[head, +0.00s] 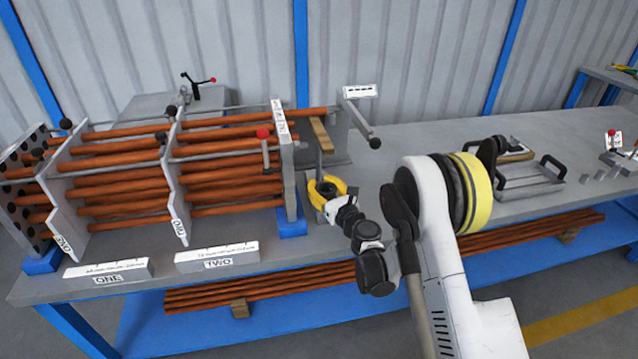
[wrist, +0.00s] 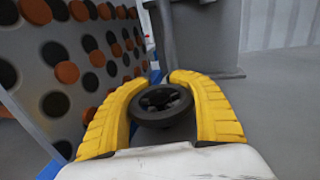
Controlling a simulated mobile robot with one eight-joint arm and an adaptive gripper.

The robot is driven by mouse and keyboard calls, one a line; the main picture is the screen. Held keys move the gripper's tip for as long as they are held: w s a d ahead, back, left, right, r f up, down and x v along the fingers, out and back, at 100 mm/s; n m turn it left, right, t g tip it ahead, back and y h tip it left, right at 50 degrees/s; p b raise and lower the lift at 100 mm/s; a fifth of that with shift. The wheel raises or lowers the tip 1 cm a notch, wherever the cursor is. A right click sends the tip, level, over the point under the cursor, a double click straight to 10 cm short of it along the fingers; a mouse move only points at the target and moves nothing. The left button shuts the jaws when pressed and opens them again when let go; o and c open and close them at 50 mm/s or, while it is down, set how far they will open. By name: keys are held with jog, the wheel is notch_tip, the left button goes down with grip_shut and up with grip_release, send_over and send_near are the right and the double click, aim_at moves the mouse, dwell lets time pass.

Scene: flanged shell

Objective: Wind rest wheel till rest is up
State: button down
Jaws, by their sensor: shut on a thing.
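My gripper (head: 326,190) has yellow fingers and is beside the right end of the tube bundle. In the wrist view my gripper (wrist: 158,80) is shut on a small dark handwheel (wrist: 160,108), one finger on each side of its rim. The rest is a wooden bar (head: 321,135) on a grey post, close to the right end plate (head: 284,150). A grey post (wrist: 168,38) rises behind the wheel in the wrist view. I cannot tell whether the bar touches a tube.
The copper tubes (head: 120,205) pass through several plates on the bench. The holed plate (wrist: 75,75) is close left of my fingers, with some tube ends protruding. A rod with a black knob (head: 372,140) stands out above the bench. The bench right of my gripper is partly clear.

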jog(key=shift+s+d+f, duration=0.1)
jog(key=shift+d+f, duration=0.1)
jog(key=c, duration=0.7)
grip_release()
jog(key=shift+r, duration=0.1)
jog(key=shift+r, duration=0.1)
jog(key=shift+r, duration=0.4)
notch_tip(320, 180, up, 9)
jog(key=shift+r, duration=0.1)
